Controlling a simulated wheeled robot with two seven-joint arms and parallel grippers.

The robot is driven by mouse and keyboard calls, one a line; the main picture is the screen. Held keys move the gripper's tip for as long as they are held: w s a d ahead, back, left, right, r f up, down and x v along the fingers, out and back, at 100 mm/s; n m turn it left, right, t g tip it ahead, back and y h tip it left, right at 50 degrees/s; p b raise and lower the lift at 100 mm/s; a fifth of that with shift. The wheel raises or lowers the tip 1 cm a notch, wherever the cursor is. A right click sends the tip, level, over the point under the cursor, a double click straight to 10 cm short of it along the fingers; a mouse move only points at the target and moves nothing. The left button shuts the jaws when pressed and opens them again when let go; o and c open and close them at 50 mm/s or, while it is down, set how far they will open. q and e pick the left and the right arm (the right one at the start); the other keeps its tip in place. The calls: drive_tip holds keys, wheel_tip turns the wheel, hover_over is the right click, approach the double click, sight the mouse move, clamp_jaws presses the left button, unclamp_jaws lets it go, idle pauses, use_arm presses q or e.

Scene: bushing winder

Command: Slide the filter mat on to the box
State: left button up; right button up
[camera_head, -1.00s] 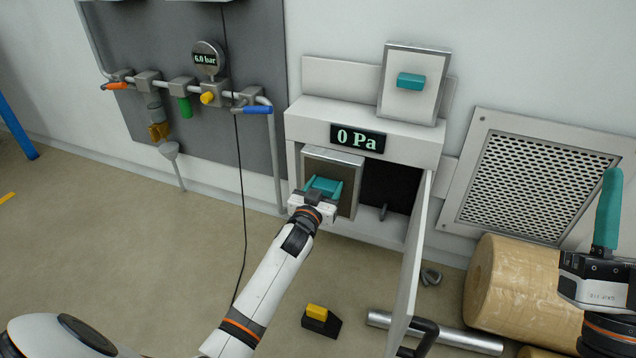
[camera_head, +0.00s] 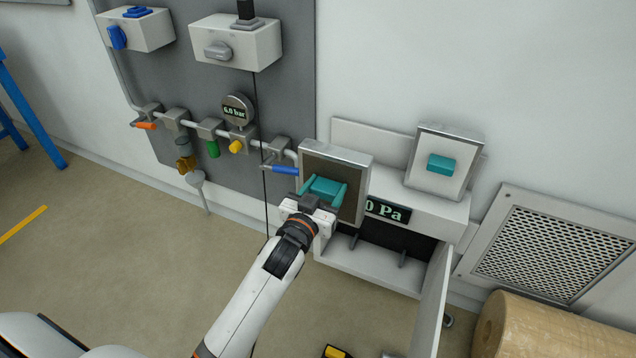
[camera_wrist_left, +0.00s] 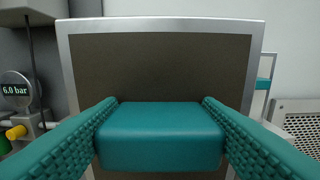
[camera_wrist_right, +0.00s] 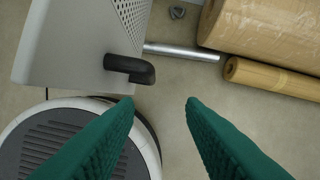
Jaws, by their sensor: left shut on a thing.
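My left gripper (camera_head: 324,190) is shut on the teal handle (camera_wrist_left: 160,135) of a dark brown filter mat (camera_head: 333,160) with a silver frame. The mat is held upright, in front of the box's upper left corner. It fills most of the left wrist view (camera_wrist_left: 160,65). The white box (camera_head: 360,262) has an open, dark interior, and the held mat partly covers its "0 Pa" display (camera_head: 388,211). A second, pale mat (camera_head: 430,185) with a teal handle leans on top of the box. My right gripper (camera_wrist_right: 160,105) is open and empty, seen only in its wrist view.
The box's door (camera_head: 432,300) stands open toward me. A gauge (camera_head: 238,110) and pipe valves are on the panel at left. A perforated wall grille (camera_head: 545,230) and a brown roll (camera_head: 540,325) are at right. The door's black handle (camera_wrist_right: 130,68) is near my right gripper.

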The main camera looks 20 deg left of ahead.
use_arm(q)
drive_tip(key=shift+r, duration=0.2)
use_arm(e)
drive_tip(key=shift+s+f, duration=0.1)
drive_tip(key=shift+s, duration=0.25)
